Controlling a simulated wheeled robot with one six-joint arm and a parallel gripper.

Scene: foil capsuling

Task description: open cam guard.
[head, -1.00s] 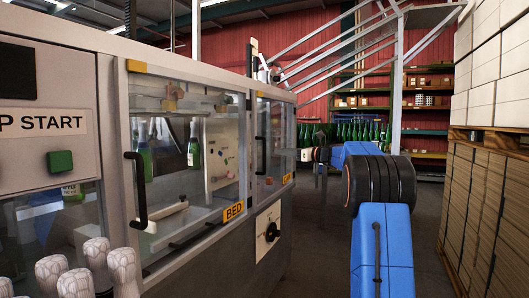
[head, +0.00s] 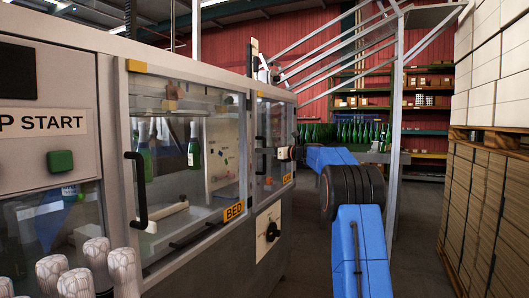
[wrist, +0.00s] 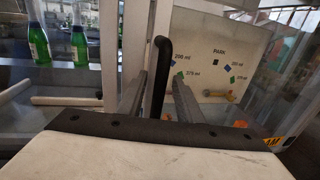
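The cam guard (head: 275,140) is the far clear door on the machine, closed in the head view, with a yellow label at its lower right that is partly hidden. Its black upright handle (head: 263,155) is on its left side; the handle (wrist: 158,78) also shows in the wrist view. My gripper (wrist: 160,80) is open, with one grey finger on each side of the handle. I cannot tell whether either finger touches it. In the head view my gripper (head: 285,153) is at the guard's front, its fingers too small to make out.
The nearer bed guard (head: 185,160) is closed, with its own black handle (head: 138,190). A rotary knob (head: 271,232) is on the panel below the cam guard. Behind the guard is a panel with size marks (wrist: 215,60).

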